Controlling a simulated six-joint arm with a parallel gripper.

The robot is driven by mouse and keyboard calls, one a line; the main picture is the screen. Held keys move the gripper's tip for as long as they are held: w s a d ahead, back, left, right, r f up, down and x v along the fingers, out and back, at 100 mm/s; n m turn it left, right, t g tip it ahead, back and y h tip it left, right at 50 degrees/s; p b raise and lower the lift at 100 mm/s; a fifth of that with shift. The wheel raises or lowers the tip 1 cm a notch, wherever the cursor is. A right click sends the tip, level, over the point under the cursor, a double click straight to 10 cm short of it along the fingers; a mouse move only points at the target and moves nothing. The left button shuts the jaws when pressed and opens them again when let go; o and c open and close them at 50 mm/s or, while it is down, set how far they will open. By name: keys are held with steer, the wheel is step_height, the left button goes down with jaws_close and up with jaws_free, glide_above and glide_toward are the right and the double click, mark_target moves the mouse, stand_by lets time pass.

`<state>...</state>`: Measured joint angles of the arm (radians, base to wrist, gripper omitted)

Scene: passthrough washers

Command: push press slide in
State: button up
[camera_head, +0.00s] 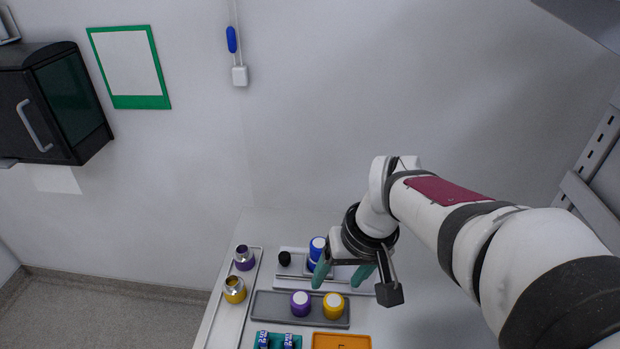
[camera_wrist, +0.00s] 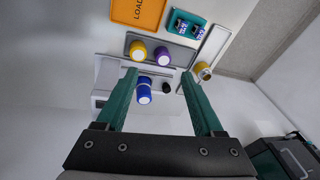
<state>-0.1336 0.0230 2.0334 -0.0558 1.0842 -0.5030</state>
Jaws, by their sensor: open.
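A light grey fixture (camera_head: 291,272) with a flat bed lies at the back of the table. A blue cylinder (camera_head: 317,252) with a white top stands on it, and a small black knob (camera_head: 284,258) is to its left. My gripper (camera_head: 336,285) is open, its two teal fingers apart above the fixture's right part. In the wrist view my gripper (camera_wrist: 158,76) has the blue cylinder (camera_wrist: 144,86) in line between its fingers, beyond the tips. The black knob (camera_wrist: 166,88) also shows between them. I see no contact. In the head view the arm and fingers hide the fixture's right part.
A grey tray (camera_head: 267,304) in front holds a purple and a yellow white-topped cylinder. A narrow tray (camera_head: 220,318) at left holds two metal-topped ones. The table's right side looks clear.

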mark_target(285, 255)
steer(key=w+a+f+n+t, duration=0.1)
steer(key=w+a+f+n, duration=0.25)
steer(key=w, duration=0.45)
steer(key=w+a+f+n+t, duration=0.1)
steer(key=w+a+f+n, duration=0.2)
steer(key=w+a, duration=0.3)
steer(key=shift+y, duration=0.4)
steer(key=x, duration=1)
steer(key=d+x, duration=0.1)
steer(key=x, duration=0.4)
steer(key=shift+w, duration=0.35)
steer(key=shift+d, duration=0.1)
jaws_close()
